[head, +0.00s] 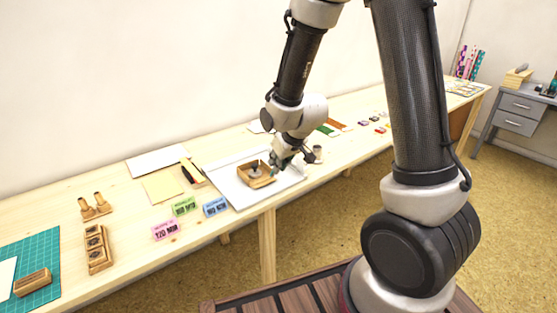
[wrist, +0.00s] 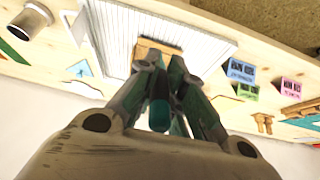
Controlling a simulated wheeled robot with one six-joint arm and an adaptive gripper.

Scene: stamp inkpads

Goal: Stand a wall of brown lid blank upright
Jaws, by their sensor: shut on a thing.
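The brown lid blank (head: 258,183) lies on a white board (head: 232,193) on the long table. In the head view it looks like a shallow square box with raised brown edges and a greyish round thing inside. My gripper (head: 277,166) is at its right side, pointing down and touching or nearly touching that edge. In the wrist view my gripper (wrist: 160,100) is shut, with a brown part of the blank (wrist: 152,44) just beyond the fingers. The fingers hide the contact, so how far the held wall is tilted cannot be told.
Green, blue and pink labelled blocks (head: 184,206) stand left of the board. A tan sheet (head: 163,186) and a black-and-yellow tool (head: 192,172) lie behind them. A small grey cup (head: 318,152) stands to the right. Bare tabletop shows around the stamps (head: 97,249).

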